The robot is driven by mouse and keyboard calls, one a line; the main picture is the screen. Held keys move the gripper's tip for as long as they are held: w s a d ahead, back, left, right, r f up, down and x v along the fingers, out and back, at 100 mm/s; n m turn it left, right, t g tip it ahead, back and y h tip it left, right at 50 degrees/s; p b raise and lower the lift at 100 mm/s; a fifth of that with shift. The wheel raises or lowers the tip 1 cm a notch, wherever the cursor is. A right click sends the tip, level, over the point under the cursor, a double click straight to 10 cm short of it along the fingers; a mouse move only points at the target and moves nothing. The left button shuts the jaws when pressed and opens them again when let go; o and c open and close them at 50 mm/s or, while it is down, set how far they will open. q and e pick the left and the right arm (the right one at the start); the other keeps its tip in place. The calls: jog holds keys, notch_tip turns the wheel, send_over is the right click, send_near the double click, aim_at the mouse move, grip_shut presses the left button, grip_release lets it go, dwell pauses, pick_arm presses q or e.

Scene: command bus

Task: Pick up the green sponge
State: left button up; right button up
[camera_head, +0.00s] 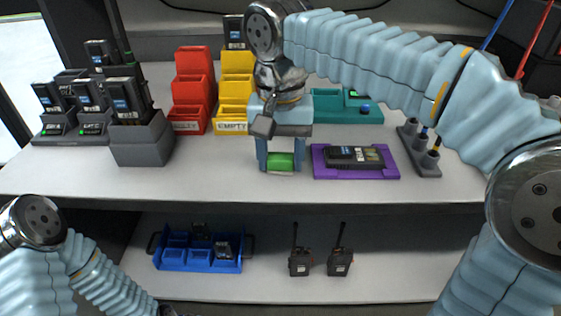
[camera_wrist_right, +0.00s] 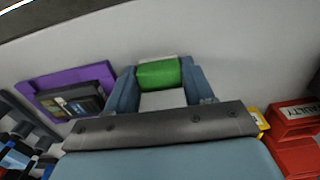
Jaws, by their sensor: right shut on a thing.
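The green sponge (camera_head: 281,161) is between the two blue fingers of my right gripper (camera_head: 280,163), above the front part of the upper shelf. In the right wrist view the green sponge (camera_wrist_right: 158,74) sits between both fingertips of the right gripper (camera_wrist_right: 160,80), with a pale strip along its edge. The right gripper is shut on it. I cannot tell whether the sponge still touches the shelf. My left arm shows at the lower left of the head view, but its gripper is out of view.
A purple tray (camera_head: 388,172) holding a dark device stands just right of the gripper. Yellow bins (camera_head: 232,117) and red bins (camera_head: 190,118) are to the left, a teal tray (camera_head: 330,112) behind. A blue crate (camera_head: 200,266) and two radios (camera_head: 300,264) are on the lower shelf.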

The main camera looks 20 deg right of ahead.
jog(key=shift+c, duration=0.3)
jog(key=shift+r, duration=0.25)
notch_tip(320, 180, up, 2)
jog(key=shift+w+r+p, duration=0.1)
jog(key=shift+r+p, duration=0.05)
jog(key=shift+p, duration=0.25)
jog(key=s+a+r+p, duration=0.1)
jog(key=a+r+p, duration=0.1)
jog(key=a+r, duration=0.8)
jog(key=a, duration=0.4)
jog(key=shift+s+p, duration=0.25)
jog(key=shift+p, duration=0.1)
